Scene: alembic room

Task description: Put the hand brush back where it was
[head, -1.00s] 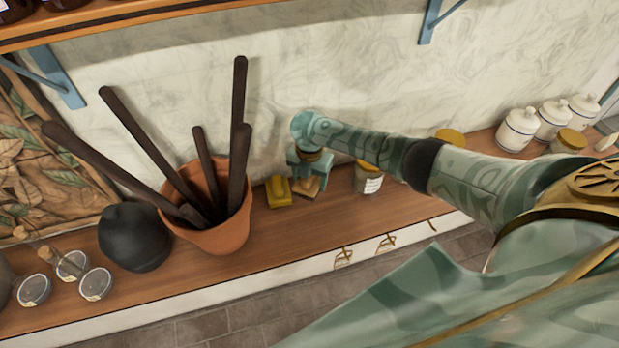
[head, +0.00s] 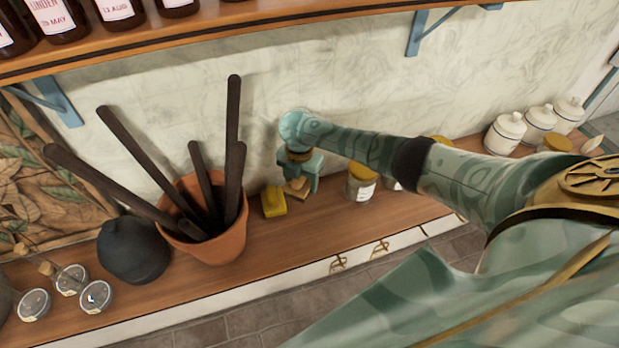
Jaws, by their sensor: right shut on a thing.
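The hand brush (head: 297,187) shows as a small wooden block under my right gripper (head: 299,180). My right gripper is shut on it, pointing down at the counter near the wall. The fingers hide most of the brush, and I cannot tell whether it touches the counter. A yellow sponge-like block (head: 273,202) lies just left of it. My left gripper is not in view.
A terracotta pot (head: 222,240) with several dark sticks stands to the left on the wooden counter (head: 300,236). A dark round vessel (head: 133,250) is further left. A lidded jar (head: 361,182) stands close to the right. A shelf with bottles (head: 200,32) hangs above.

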